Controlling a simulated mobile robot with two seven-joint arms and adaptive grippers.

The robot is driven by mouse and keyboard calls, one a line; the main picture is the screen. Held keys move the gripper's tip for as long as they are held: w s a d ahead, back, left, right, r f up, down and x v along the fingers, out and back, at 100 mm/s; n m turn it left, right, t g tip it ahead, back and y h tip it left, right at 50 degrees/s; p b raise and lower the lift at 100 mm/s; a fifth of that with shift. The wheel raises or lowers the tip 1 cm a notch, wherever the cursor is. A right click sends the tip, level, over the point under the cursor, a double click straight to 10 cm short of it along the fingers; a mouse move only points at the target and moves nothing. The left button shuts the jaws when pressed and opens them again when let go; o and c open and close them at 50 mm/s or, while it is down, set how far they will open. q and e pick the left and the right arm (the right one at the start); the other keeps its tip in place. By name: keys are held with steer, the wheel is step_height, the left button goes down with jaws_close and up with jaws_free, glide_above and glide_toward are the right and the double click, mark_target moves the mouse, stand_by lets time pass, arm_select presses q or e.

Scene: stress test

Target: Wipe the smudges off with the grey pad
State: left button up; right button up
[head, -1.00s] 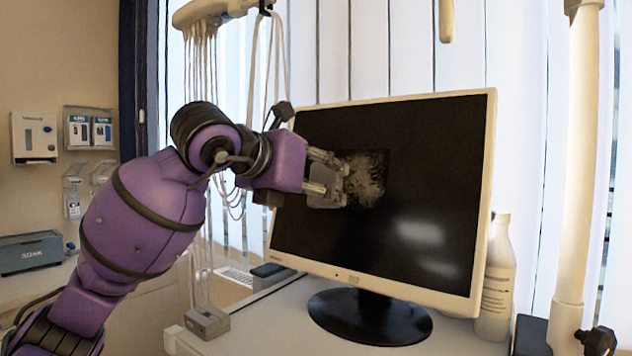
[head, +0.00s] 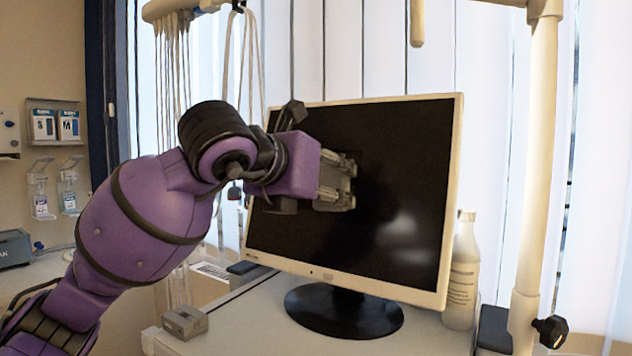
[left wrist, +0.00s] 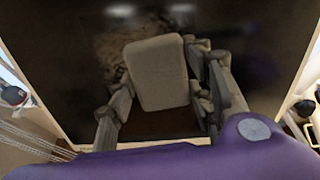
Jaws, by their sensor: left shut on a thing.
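My left gripper (head: 338,182) is shut on the grey pad (head: 335,200), in front of the upper middle of a dark monitor screen (head: 410,150). In the left wrist view the pad (left wrist: 160,72) is a rounded grey block between the fingers. It is at or very near the screen; contact is hard to tell. A mottled brownish smudge (left wrist: 116,62) shows beside the pad in that view. In the head view no smudge is clearly visible, and gripper and pad hide part of the screen. My right gripper is not in view.
The monitor stands on a round black base (head: 343,312) on a white surface. A white bottle (head: 462,272) stands close to its right edge, near a pale post (head: 535,180). A small grey box (head: 185,322) sits at front left. Cords hang behind my arm.

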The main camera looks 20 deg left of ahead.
mark_target(354, 190)
arm_select(q)
steer(key=shift+s+d, duration=0.1)
steer(key=shift+d, duration=0.55)
steer(key=shift+s+d+p, duration=0.15)
steer(key=shift+d+p, duration=0.25)
steer(key=shift+d, duration=0.8)
steer(key=shift+f, duration=0.1)
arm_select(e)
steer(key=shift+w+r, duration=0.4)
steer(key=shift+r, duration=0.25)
arm_select(q)
steer(key=shift+a, duration=0.1)
